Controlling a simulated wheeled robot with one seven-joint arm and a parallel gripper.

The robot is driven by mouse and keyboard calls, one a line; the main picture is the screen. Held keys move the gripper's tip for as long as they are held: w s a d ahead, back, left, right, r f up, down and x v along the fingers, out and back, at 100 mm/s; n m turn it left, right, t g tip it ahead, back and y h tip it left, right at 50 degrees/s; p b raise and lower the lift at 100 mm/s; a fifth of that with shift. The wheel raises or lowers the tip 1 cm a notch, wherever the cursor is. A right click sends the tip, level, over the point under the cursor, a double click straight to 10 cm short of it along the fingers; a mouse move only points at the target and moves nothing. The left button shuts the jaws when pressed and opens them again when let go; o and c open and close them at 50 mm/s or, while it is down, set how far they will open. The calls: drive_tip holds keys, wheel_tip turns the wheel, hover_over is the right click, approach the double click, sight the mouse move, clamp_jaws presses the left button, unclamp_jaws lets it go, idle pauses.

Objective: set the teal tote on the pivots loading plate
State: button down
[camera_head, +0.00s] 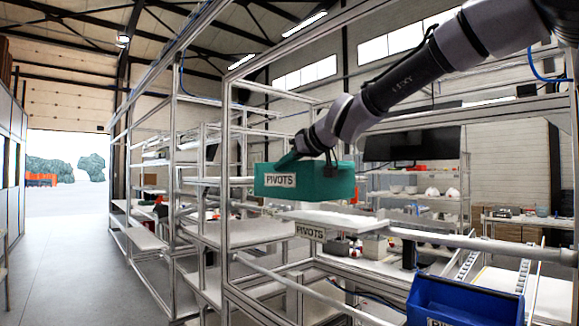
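The teal tote (328,184) carries a white PIVOTS label on its side and hangs in the air at the middle of the head view. My gripper (290,160) is at its upper left edge, at the end of my arm coming from the upper right. The gripper appears closed on the tote's edge, though its fingers are small and partly hidden. The pivots loading plate (345,220) is a pale flat plate with a PIVOTS label on its front edge. It lies below the tote, with a visible gap between them.
A blue bin (465,300) sits at the lower right, near a metal roller rail (470,260). Aluminium frame posts and bars (228,180) stand around the plate. Shelves with white helmet shells (440,192) are behind. The floor (80,260) at left is clear.

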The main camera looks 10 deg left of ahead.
drive_tip(key=shift+w+d, duration=0.15)
drive_tip(key=shift+w, duration=0.45)
drive_tip(key=w+d, duration=0.2)
drive_tip(key=w, duration=0.1)
drive_tip(key=w+d, duration=0.2)
drive_tip(key=w, duration=0.1)
drive_tip(key=w+d+f, duration=0.1)
drive_tip(key=w+d, duration=0.1)
drive_tip(key=d, duration=0.1)
drive_tip(key=shift+w, duration=0.4)
wheel_tip(320, 180, down, 4)
drive_tip(key=shift+w+r, duration=0.1)
drive_tip(key=shift+r, duration=0.15)
drive_tip(key=shift+f, duration=1.15)
drive_tip(key=c, duration=1)
unclamp_jaws()
drive_tip(key=shift+o, duration=0.2)
drive_tip(key=shift+d, duration=0.15)
